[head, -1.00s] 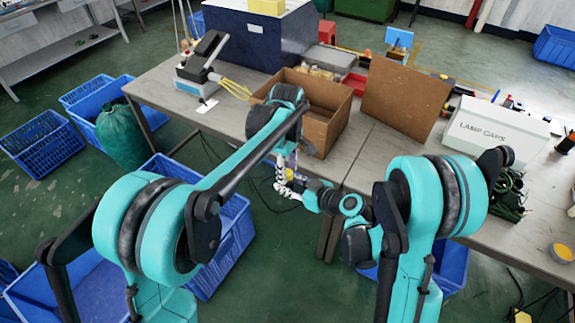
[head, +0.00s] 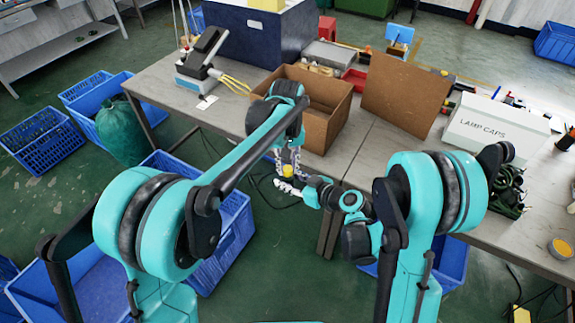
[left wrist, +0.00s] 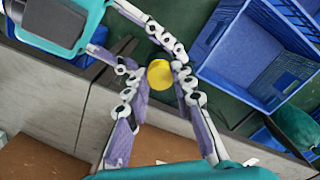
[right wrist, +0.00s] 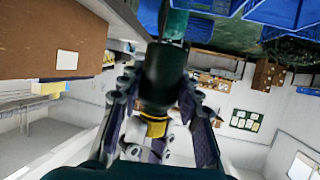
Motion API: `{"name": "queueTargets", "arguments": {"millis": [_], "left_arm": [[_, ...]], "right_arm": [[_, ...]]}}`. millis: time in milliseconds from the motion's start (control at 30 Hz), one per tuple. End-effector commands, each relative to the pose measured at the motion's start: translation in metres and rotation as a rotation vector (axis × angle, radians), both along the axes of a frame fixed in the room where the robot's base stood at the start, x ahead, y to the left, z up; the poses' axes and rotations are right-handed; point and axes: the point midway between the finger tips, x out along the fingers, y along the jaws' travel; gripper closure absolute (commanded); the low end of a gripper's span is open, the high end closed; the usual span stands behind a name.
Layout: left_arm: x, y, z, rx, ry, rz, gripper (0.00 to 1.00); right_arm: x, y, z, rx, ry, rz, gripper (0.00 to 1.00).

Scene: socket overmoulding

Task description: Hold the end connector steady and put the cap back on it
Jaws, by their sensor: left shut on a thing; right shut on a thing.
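The yellow cap (head: 287,170) is between the fingertips of my left gripper (head: 287,167), which points down. In the left wrist view the cap (left wrist: 160,73) shows as a round yellow top. My right gripper (right wrist: 157,82) is shut around a black cylinder, the end connector (right wrist: 165,75). In the right wrist view a yellow band of the cap (right wrist: 153,127) lies at one end of the connector, between left-gripper fingers. In the head view the right gripper's fingers (head: 290,188) are just below the cap. Whether the cap touches or sits on the connector cannot be told.
The hands are in front of the workbench (head: 222,118), over the floor. An open cardboard box (head: 330,128) stands behind my left arm. A white box marked LAMP CAPS (head: 495,130) is to the right. A blue crate (head: 235,235) stands below.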

Motion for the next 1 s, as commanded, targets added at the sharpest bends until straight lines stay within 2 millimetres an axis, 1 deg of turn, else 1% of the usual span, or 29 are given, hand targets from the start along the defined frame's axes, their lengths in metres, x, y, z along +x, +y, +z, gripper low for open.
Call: {"name": "queueTargets", "arguments": {"millis": [33, 100, 300, 433, 567, 600, 667, 933, 1000], "left_arm": [[0.0003, -0.0001, -0.0001, 0.0, -0.002, -0.112, 1.0], [0.0004, 0.0, -0.0002, -0.001, -0.002, -0.283, 1.0], [0.0005, 0.0, -0.0006, -0.002, -0.004, -0.756, 1.0], [0.0005, 0.0, -0.0007, -0.003, -0.006, -0.98, 1.0], [0.0005, 0.0, -0.0007, -0.003, -0.005, -0.966, 1.0], [0.0006, 0.0, -0.0006, -0.003, -0.005, -0.966, 0.71], [0.0006, 0.0, -0.0006, -0.003, -0.005, -0.965, 0.55], [0.0003, -0.0001, -0.0004, -0.003, -0.004, -0.963, 0.55], [0.0003, 0.0, 0.0026, -0.003, -0.004, -0.963, 0.55]], "right_arm": [[-0.0003, 0.0001, 0.0, 0.0, 0.0, 0.001, 1.0], [-0.0003, 0.0001, 0.0, 0.0, 0.0, 0.001, 1.0], [-0.0004, 0.0002, 0.0, 0.0, 0.0, 0.001, 1.0], [-0.0004, 0.0002, 0.0, 0.0, 0.0, 0.001, 1.0], [-0.0004, 0.0002, 0.0, 0.0, 0.0, 0.001, 1.0], [-0.0004, 0.0003, 0.0, 0.0, 0.0, 0.001, 1.0], [-0.0004, 0.0002, 0.0, 0.0, 0.0, 0.001, 1.0], [-0.0002, 0.0001, 0.0, 0.0, 0.0, 0.0, 1.0], [-0.0002, 0.0001, 0.0, 0.0, 0.0, 0.0, 1.0]]}}
